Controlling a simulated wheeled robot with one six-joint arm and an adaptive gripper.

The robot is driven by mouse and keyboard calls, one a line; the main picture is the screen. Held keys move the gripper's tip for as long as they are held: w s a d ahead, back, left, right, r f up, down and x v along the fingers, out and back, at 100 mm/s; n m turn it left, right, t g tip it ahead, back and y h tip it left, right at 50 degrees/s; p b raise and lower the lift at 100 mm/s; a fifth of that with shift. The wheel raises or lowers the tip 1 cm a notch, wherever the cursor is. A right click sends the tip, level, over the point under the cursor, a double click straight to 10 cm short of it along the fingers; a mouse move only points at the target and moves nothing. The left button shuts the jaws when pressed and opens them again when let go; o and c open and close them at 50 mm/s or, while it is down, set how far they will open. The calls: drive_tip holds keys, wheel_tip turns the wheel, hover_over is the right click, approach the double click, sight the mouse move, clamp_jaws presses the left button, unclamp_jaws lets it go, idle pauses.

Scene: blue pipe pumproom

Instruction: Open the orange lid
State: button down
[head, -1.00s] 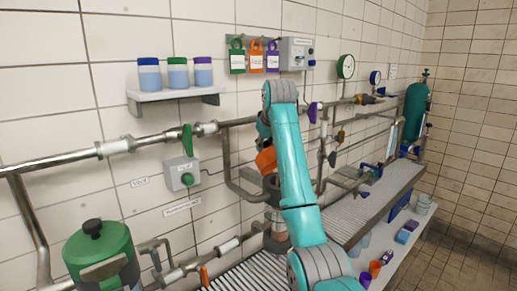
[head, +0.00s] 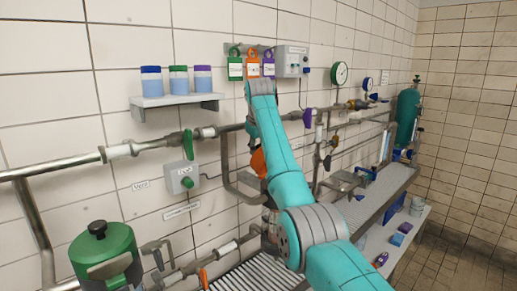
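The orange lid (head: 258,162) shows as a small orange patch at the left edge of my teal arm, in front of the wall pipes. The arm covers most of it and the body below it, so I cannot tell how far it is open. My gripper is hidden behind my arm, so its fingers and any contact with the lid do not show.
A green-lidded vessel (head: 103,250) stands at the lower left. A shelf (head: 178,104) with several jars is on the wall, with colored tags (head: 252,65) to its right. Pipes with valves run along the wall. A bench (head: 385,195) and a teal cylinder (head: 407,115) are at the right.

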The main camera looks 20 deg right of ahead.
drive_tip(key=shift+f, duration=0.15)
drive_tip(key=c, duration=0.8)
unclamp_jaws()
drive_tip(key=v, duration=1.2)
